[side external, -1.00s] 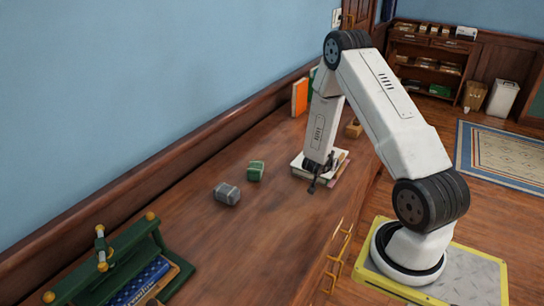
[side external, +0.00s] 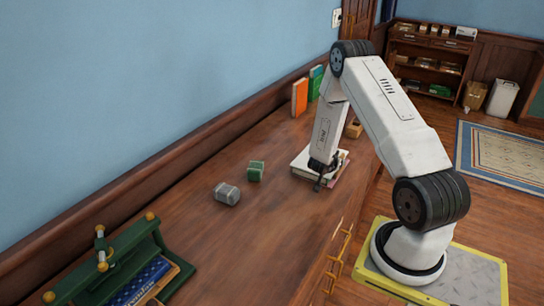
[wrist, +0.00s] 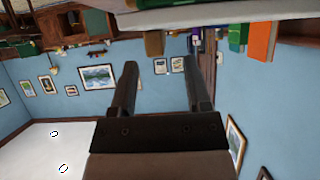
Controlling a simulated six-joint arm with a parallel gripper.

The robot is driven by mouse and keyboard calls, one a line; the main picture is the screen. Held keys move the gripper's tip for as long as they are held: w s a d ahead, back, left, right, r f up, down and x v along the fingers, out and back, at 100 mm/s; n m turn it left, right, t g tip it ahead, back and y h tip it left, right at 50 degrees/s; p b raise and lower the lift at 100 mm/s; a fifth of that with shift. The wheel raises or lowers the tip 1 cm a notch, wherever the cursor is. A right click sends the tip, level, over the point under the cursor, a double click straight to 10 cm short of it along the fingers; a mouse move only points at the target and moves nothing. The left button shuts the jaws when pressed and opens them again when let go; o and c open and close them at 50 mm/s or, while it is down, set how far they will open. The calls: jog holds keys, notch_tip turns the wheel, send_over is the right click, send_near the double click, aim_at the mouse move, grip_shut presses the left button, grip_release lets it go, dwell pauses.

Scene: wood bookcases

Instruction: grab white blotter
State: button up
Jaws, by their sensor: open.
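Two small blocks of similar shape lie on the wooden counter (side external: 190,245): a grey one (side external: 227,194) with a lighter band, and a green one (side external: 256,171) behind and right of it. No plainly white blotter can be made out; the grey block is the palest of the two. My gripper (side external: 318,183) is to the right of both blocks, beside a short stack of pale books (side external: 302,165), and holds nothing. In the wrist view my gripper (wrist: 162,90) has its two dark fingers wide apart, with only the far wall between them.
Upright orange (side external: 299,97) and green (side external: 316,84) books stand along the wall. A green rack (side external: 125,262) with gold knobs stands at the near left. A small brown block (side external: 354,129) is behind my arm. The counter between rack and blocks is clear.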

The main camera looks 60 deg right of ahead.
jog(key=shift+x, duration=2.1)
jog(key=shift+r, duration=0.1)
grip_shut()
